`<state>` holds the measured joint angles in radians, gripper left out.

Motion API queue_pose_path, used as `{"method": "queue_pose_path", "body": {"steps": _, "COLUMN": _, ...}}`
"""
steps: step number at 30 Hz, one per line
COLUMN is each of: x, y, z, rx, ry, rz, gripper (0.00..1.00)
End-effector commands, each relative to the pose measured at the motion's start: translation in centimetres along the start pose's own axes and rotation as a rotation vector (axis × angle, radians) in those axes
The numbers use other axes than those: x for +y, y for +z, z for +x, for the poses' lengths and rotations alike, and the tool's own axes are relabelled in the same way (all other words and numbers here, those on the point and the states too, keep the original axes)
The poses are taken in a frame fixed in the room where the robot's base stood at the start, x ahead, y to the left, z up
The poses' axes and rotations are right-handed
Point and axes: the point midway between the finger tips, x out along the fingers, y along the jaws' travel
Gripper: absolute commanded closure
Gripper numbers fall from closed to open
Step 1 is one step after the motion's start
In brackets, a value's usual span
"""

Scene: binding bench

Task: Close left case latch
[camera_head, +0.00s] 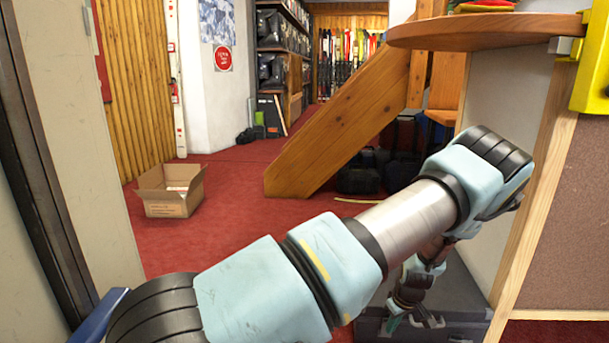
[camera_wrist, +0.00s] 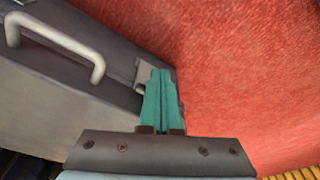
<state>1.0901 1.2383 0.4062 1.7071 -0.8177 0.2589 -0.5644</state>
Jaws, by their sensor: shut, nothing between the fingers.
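The dark grey case (camera_wrist: 60,85) fills the left of the wrist view, with a light metal handle (camera_wrist: 78,44) on its side. A small grey metal latch (camera_wrist: 142,74) sits at the case edge, right of the handle. My gripper (camera_wrist: 161,74) is shut and empty, its green fingers together right beside the latch. The fingers overlap part of the latch, so I cannot tell whether they touch it or how it is set. In the head view the case (camera_head: 465,333) lies low at the lower right, with my gripper (camera_head: 393,324) at its left part.
Red carpet (camera_head: 235,235) covers the floor and is open on the left. An open cardboard box (camera_head: 168,203) stands there. A sloping wooden panel (camera_head: 335,125) and dark bags (camera_head: 358,180) are behind. A round wooden tabletop (camera_head: 480,32) and a timber-edged panel (camera_head: 565,215) are at the right.

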Motion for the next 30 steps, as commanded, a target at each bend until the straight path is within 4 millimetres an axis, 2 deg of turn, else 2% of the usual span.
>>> {"method": "queue_pose_path", "body": {"steps": 8, "x": 0.2, "y": -0.5, "z": 0.0, "rx": 0.000, "ry": 0.000, "rz": 0.000, "gripper": 1.00}}
{"method": "queue_pose_path", "body": {"steps": 24, "x": -1.6, "y": 2.6, "z": -0.7, "rx": 0.000, "ry": 0.000, "rz": 0.000, "gripper": 1.00}}
{"method": "queue_pose_path", "body": {"steps": 30, "x": -1.7, "y": 2.9, "z": -0.9, "rx": 0.000, "ry": 0.001, "rz": 0.000, "gripper": 1.00}}
